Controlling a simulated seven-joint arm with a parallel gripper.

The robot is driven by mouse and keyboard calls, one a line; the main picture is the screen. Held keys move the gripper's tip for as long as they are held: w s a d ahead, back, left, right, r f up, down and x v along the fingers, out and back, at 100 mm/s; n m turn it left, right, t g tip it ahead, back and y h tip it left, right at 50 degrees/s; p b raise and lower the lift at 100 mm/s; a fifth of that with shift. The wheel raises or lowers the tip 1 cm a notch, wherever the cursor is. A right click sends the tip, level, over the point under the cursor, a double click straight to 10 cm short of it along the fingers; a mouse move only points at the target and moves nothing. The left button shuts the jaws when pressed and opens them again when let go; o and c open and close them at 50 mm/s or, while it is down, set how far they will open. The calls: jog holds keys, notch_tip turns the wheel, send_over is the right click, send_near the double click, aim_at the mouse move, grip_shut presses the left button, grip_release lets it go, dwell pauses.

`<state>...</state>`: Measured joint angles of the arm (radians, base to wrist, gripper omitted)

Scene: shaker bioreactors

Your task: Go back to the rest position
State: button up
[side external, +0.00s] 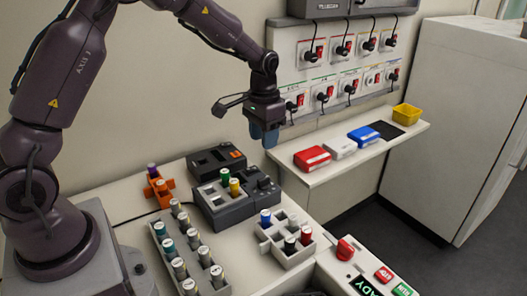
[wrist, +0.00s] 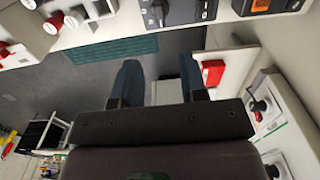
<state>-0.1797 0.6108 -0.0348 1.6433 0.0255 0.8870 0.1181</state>
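My gripper (side external: 267,138) hangs in the air in the side view, fingers down, between the bench and the wall with the sockets. In the wrist view, my gripper (wrist: 160,82) has its two blue-grey fingers well apart with nothing held between them. Floor and part of a white surface show behind the gap. My gripper touches nothing that I can see. My arm reaches from the left over the bench.
Below stand a grey rack (side external: 160,232) of capped tubes, a dark device (side external: 240,207) with a yellow-capped tube, an orange holder (side external: 164,184), a pale rack (side external: 289,258) and a red knob (side external: 345,249). A shelf (side external: 330,172) carries red, white and blue boxes and a yellow bin (side external: 406,114).

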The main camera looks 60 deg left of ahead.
jog(key=shift+r, duration=0.35)
jog(key=s+d+r+t, duration=0.2)
jog(key=s+r, duration=0.6)
jog(key=s, duration=0.4)
jog(key=s+d+r+t, duration=0.3)
jog(key=s+r, duration=0.5)
jog(key=s, duration=0.4)
jog(key=shift+s+d+r+t, duration=0.15)
jog(key=shift+d+t, duration=0.15)
jog(key=shift+d, duration=0.6)
